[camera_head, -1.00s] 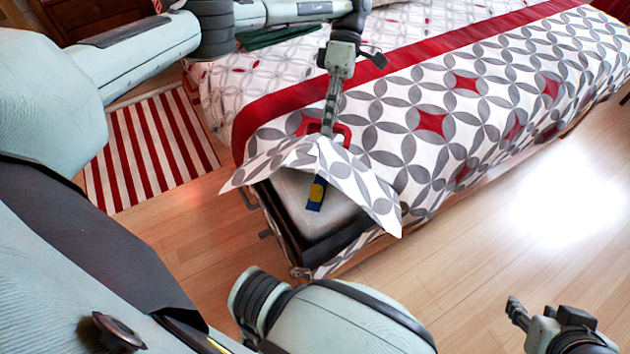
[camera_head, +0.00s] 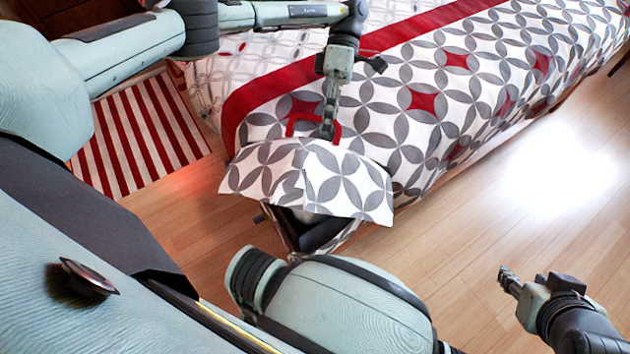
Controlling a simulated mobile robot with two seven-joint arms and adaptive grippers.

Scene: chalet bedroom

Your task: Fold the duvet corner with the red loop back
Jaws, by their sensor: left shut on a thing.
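The duvet (camera_head: 440,75) is white with grey interlocking circles, red diamonds and a red band, and lies over the bed. The red loop (camera_head: 293,127) is at its near corner. My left gripper (camera_head: 328,132) points down there and is shut on the red loop, partly hiding it. Below the loop, a raised fold of the duvet corner (camera_head: 345,185) hangs forward over the mattress corner. Only a small piece of mattress and the dark bed frame (camera_head: 315,236) show beneath it. My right gripper (camera_head: 509,281) is low at the right, over the floor and away from the bed; its opening is unclear.
A red and white striped rug (camera_head: 145,135) lies on the wooden floor left of the bed. Bare floor (camera_head: 400,270) is free in front and to the right of the bed. A wooden chest (camera_head: 75,15) stands at the upper left.

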